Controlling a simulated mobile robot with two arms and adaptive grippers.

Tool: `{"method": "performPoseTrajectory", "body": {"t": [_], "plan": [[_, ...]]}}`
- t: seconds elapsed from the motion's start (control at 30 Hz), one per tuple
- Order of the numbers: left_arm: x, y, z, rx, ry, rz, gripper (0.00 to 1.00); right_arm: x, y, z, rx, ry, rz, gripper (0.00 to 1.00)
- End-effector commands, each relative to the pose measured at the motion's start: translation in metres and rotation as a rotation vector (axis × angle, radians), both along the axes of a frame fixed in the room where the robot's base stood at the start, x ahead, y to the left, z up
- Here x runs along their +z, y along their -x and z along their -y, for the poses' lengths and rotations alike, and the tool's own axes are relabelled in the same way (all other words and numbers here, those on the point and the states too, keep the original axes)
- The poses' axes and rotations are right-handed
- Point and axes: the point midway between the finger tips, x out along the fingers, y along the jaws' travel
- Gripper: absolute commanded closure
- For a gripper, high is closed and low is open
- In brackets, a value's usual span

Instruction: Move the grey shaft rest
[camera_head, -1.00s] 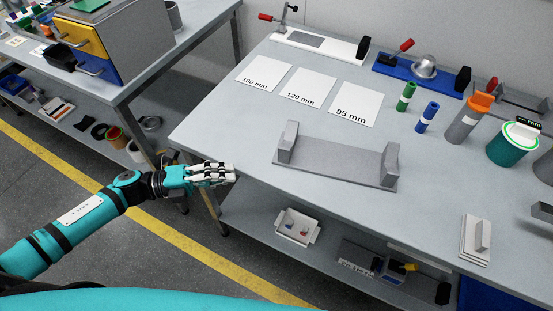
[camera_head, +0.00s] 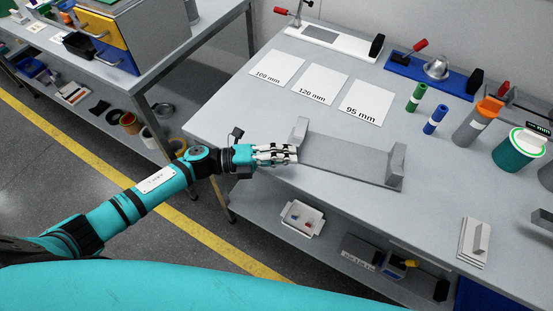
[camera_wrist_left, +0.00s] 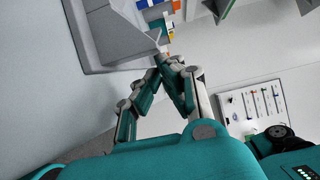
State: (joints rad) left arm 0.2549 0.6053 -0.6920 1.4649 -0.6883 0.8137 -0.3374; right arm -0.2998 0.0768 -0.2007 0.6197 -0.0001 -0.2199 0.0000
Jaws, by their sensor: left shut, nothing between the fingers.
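The grey shaft rest (camera_head: 345,159) lies on the workbench near its front edge, a long flat base with an upright block at each end. It also shows at the top left of the left wrist view (camera_wrist_left: 100,50). My left gripper (camera_head: 296,153) is at the left end of the rest, beside its left upright. Its fingers are closed together with nothing between them. In the left wrist view the fingertips (camera_wrist_left: 166,58) are close to the rest's end; I cannot tell whether they touch it. My right gripper is not in view.
White sheets marked 100 mm (camera_head: 277,67), 120 mm (camera_head: 320,89) and 95 mm (camera_head: 367,103) lie behind the rest. Green (camera_head: 417,97) and blue (camera_head: 435,119) cylinders stand to the right. A blue fixture (camera_head: 432,77) is at the back.

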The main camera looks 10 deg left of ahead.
Motion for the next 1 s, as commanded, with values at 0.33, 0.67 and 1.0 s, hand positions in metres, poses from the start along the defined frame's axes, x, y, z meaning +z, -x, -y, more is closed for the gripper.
{"method": "performPoseTrajectory", "body": {"t": [0.33,0.67,1.0], "plan": [[0.000,-0.002,0.001,0.000,0.000,0.000,1.00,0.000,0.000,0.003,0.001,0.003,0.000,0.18],[-0.001,-0.033,0.018,0.000,0.001,0.000,1.00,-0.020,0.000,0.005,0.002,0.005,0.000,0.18],[0.000,-0.033,0.017,0.000,0.000,-0.001,1.00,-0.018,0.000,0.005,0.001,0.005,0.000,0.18]]}}
